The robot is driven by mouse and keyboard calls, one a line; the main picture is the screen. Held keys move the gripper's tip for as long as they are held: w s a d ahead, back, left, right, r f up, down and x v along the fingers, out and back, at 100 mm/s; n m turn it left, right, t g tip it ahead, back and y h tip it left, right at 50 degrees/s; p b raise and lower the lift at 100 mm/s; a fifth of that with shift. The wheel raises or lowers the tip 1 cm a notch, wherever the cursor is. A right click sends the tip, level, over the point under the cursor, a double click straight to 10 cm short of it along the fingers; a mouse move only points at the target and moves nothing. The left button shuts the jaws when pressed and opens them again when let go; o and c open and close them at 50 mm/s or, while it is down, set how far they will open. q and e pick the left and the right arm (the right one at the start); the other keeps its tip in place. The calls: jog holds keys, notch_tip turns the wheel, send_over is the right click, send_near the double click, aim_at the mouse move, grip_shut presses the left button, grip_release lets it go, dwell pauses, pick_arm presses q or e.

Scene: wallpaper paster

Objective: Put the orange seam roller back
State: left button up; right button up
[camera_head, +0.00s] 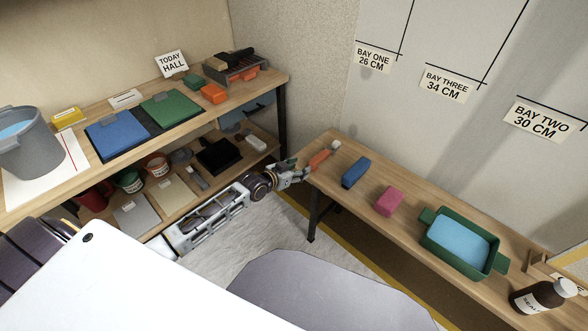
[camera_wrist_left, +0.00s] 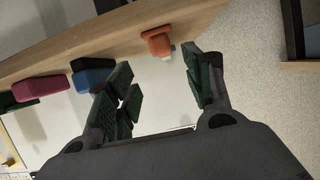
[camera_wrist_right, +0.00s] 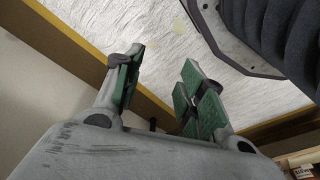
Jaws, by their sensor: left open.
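The orange seam roller (camera_head: 319,158) lies on the near left end of the right-hand wooden bench, its pale end towards the wall. It also shows in the left wrist view (camera_wrist_left: 157,42), beyond the fingertips. My left gripper (camera_head: 301,172) is at the bench's end, just beside the roller. In the left wrist view its fingers (camera_wrist_left: 158,80) are spread apart with nothing between them. My right gripper (camera_wrist_right: 160,80) shows only in the right wrist view, open and empty. A dark rack (camera_head: 236,68) with orange pieces stands on the left bench's far end.
A blue block (camera_head: 356,172), a pink block (camera_head: 389,201), a green tray of blue liquid (camera_head: 430,242) and a brown bottle (camera_head: 542,297) line the right bench.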

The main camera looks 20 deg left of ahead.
pick_arm(q)
jog(key=shift+v, duration=1.15)
pick_arm(e)
jog(key=shift+s+d+f, duration=0.1)
jog(key=shift+d+f, duration=0.1)
jog(key=shift+f, duration=0.75)
pick_arm(q)
jog(key=s+d+f+g+y, duration=0.1)
jog(key=s+d+f+g, duration=0.15)
jog(key=s+f, duration=0.5)
jog(key=s+d+f+g+y, duration=0.1)
jog(key=s+f+g, duration=0.2)
jog(key=s+f, duration=0.45)
jog(key=s+d+f+g+y, duration=0.1)
jog(key=s+f+g, duration=0.1)
jog(key=s+f, duration=0.3)
jog(key=s+d+f+n+g+y, duration=0.1)
jog(key=s+f+g, duration=0.2)
jog(key=s, duration=0.8)
notch_tip(320, 180, down, 3)
jog(key=shift+d+r+n, duration=0.2)
jog(key=shift+n, duration=0.1)
